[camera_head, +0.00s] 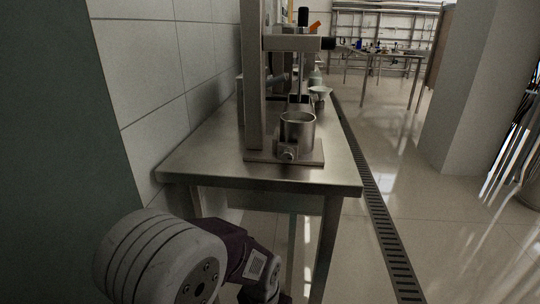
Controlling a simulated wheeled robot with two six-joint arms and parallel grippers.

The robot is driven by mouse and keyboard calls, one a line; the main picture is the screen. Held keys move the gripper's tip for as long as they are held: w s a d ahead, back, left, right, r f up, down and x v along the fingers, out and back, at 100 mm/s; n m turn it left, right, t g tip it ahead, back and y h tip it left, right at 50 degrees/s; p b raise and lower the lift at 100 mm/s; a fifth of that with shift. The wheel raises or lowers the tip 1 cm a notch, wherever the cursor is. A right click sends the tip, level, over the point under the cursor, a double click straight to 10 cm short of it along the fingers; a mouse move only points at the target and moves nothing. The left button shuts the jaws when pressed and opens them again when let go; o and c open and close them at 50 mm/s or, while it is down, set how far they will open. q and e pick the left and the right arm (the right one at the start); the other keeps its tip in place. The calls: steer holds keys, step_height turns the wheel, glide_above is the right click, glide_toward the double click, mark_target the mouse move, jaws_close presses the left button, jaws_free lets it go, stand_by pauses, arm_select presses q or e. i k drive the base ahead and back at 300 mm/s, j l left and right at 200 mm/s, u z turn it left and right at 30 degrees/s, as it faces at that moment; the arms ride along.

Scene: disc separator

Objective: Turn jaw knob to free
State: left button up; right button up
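The disc separator (255,80) stands on a steel bench, with a tall metal column and a horizontal arm near the top. A steel cup (297,131) sits on its base plate (312,157). A small round knob (289,154) is on the front of the base, below the cup; I cannot tell whether it is the jaw knob. A dark block (328,43) is at the end of the upper arm. Part of one of my arms shows at the lower left, below the bench's front edge. Neither gripper is in view.
The steel bench (210,160) runs away along a tiled wall on the left; its front end is bare. More items, including a pale funnel-like dish (320,91), stand behind the separator. A floor drain grate (375,205) and open floor lie to the right, with a pillar (465,100) beyond.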

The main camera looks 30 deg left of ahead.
mark_target(287, 154)
steer(key=i+l+u, duration=0.2)
steer(key=u, duration=0.25)
steer(key=i+l+u, duration=0.25)
steer(key=u, duration=0.15)
steer(key=i+l+u, duration=0.15)
steer(key=l+u, duration=0.3)
steer(key=i+l+u, duration=0.1)
steer(key=l+u, duration=0.2)
steer(key=u, duration=0.15)
steer(key=l+u, duration=0.85)
steer(key=k+l+u, duration=0.1)
steer(key=l+u, duration=0.35)
steer(key=j, duration=0.1)
